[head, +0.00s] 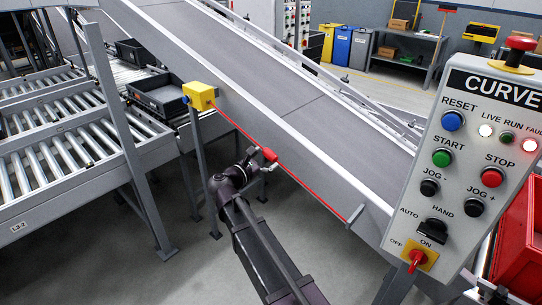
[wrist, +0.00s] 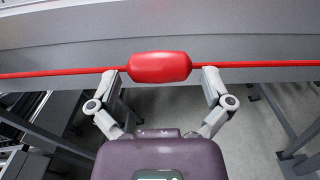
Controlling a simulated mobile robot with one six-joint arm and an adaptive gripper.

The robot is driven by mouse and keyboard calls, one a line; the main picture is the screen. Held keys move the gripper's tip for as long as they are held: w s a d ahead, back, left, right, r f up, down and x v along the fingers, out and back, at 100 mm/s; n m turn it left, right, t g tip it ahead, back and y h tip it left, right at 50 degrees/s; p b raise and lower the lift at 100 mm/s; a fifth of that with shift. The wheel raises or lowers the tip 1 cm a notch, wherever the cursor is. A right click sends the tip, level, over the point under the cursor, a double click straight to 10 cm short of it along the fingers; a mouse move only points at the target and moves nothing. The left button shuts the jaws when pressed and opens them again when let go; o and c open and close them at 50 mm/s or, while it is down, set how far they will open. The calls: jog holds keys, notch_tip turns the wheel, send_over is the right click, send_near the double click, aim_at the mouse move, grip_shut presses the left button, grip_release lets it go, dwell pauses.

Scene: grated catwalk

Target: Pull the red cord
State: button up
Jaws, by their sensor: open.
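The red cord (head: 237,127) runs taut from a yellow switch box (head: 200,96) down to the right along the conveyor's side, ending at a grey bracket (head: 356,215). In the wrist view the cord (wrist: 50,73) crosses level from edge to edge. A thick red handle (wrist: 160,67) sits on it at the picture's middle, and also shows in the head view (head: 270,154). My gripper (wrist: 161,78) is open, with one finger near each end of the handle. I cannot tell whether the fingers touch the handle or cord.
The sloping conveyor (head: 300,105) lies just behind the cord. A roller conveyor (head: 60,150) with dark bins (head: 160,95) is at left. A control panel (head: 470,160) with several buttons and a red crate (head: 520,240) stand at right. Grey floor is clear below the cord.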

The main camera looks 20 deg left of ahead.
jog(key=shift+x, duration=1.05)
jog(key=c, duration=1)
jog(key=shift+s+d, duration=0.1)
jog(key=shift+s, duration=0.05)
